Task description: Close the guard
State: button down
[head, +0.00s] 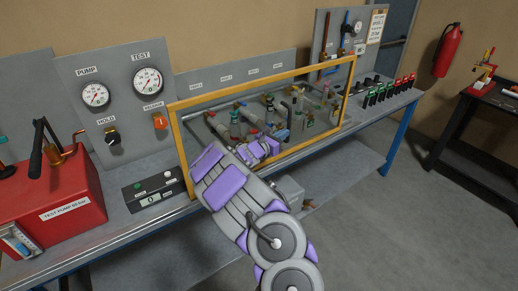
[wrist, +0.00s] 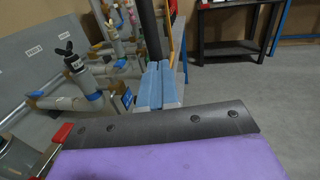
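In the head view my gripper (head: 268,148) overlaps the lower middle of the guard, and my wrist hides part of the lower rail. In the wrist view my gripper's two blue-grey fingers (wrist: 156,82) lie side by side with only a thin gap. A dark upright bar (wrist: 149,30) rises just beyond the fingertips; I cannot tell whether they touch it. A yellow edge (wrist: 171,45) shows right of it.
A red test pump (head: 65,200) and a small black control box (head: 153,190) stand on the bench at left. A gauge panel (head: 120,95) is behind them. Valves with red and green handles (head: 385,92) are at right. A dark table (head: 490,98) stands farther right; the floor between is clear.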

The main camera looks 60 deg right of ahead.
jog(key=s+d+b, duration=0.1)
jog(key=s+d, duration=0.1)
jog(key=d, duration=0.5)
jog(key=s+d+b, duration=0.1)
jog(key=s+d, duration=0.2)
jog(key=d, duration=0.5)
jog(key=shift+s+d, duration=0.3)
